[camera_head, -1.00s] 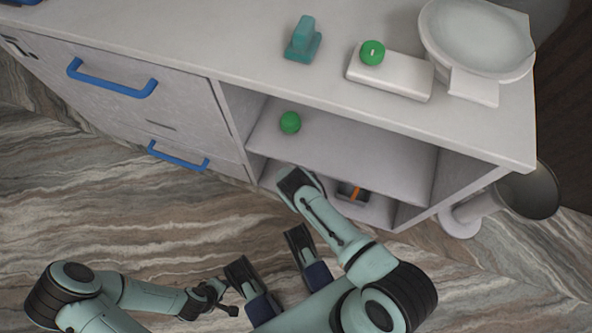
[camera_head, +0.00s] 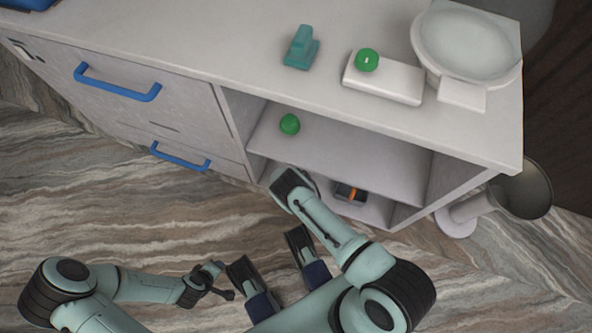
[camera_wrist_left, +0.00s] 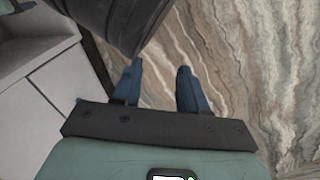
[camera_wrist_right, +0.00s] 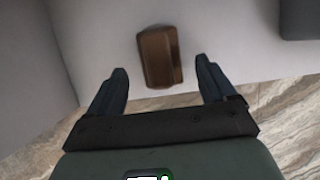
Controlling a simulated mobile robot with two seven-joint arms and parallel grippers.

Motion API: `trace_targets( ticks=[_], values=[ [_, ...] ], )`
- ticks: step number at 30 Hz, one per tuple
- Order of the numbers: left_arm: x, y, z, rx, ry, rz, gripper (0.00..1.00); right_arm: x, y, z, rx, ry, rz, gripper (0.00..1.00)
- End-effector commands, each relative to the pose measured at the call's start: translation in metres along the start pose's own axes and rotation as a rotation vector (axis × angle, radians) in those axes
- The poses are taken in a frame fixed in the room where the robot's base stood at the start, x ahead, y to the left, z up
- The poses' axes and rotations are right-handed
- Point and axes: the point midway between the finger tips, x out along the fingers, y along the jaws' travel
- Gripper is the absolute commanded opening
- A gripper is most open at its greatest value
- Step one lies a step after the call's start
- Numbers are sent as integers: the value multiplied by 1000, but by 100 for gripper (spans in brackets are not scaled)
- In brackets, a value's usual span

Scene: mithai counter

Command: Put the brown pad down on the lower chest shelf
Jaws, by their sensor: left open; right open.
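The brown pad (camera_wrist_right: 160,57) rests on the pale lower chest shelf (camera_wrist_right: 232,42) in the right wrist view. My right gripper (camera_wrist_right: 160,70) is open. Its two fingers stand on either side of the pad's near end, with a gap on both sides. In the head view the lower shelf (camera_head: 374,213) shows to the right of my right wrist, which hides the right fingers and the pad. My left gripper (camera_head: 228,283) is over the floor, away from the chest. The left wrist view shows its fingers (camera_wrist_left: 160,72) apart and empty.
A dark item with an orange stripe (camera_head: 349,193) sits on the lower shelf, right of my wrist. A green ball (camera_head: 289,124) is on the shelf above. The counter top holds a teal item (camera_head: 301,48), a scale (camera_head: 466,45) and another green ball (camera_head: 367,60).

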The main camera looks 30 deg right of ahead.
Motion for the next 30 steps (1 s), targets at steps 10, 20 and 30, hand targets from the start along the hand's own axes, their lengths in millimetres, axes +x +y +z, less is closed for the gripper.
trace_targets(
  ticks=[10,20,30],
  values=[
    [-63,28,42,30,-126,35,43,-66,1,2,-5,-1,1,84],
    [-84,32,70,37,-213,37,43,-84,0,0,-2,0,0,84],
    [-84,32,72,37,-218,36,43,-84,0,0,-1,0,0,84]
  ],
)
